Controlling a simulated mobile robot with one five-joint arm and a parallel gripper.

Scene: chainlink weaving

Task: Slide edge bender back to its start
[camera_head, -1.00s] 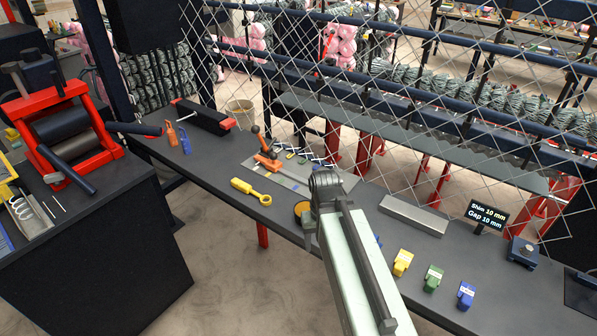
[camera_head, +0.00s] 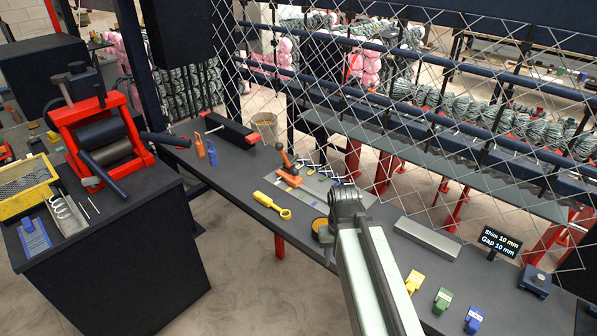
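What looks like the edge bender (camera_head: 289,173) is an orange tool with a dark-knobbed lever tilted up. It sits near the left part of a flat grey plate (camera_head: 321,190) on the dark bench, below the chainlink mesh. My pale arm reaches up from the bottom of the view. Its dark end, my gripper (camera_head: 343,210), is over the bench in front of the plate, to the right of and nearer than the bender, apart from it in the picture. The fingers point away or down and are hidden, so their opening does not show.
A yellow ring-ended tool (camera_head: 271,205) and a round amber-topped item (camera_head: 320,226) lie near the front edge. A grey bar (camera_head: 427,238), a shim/gap display (camera_head: 501,239) and yellow, green and blue blocks (camera_head: 442,300) stand right. A red roller machine (camera_head: 101,145) stands left.

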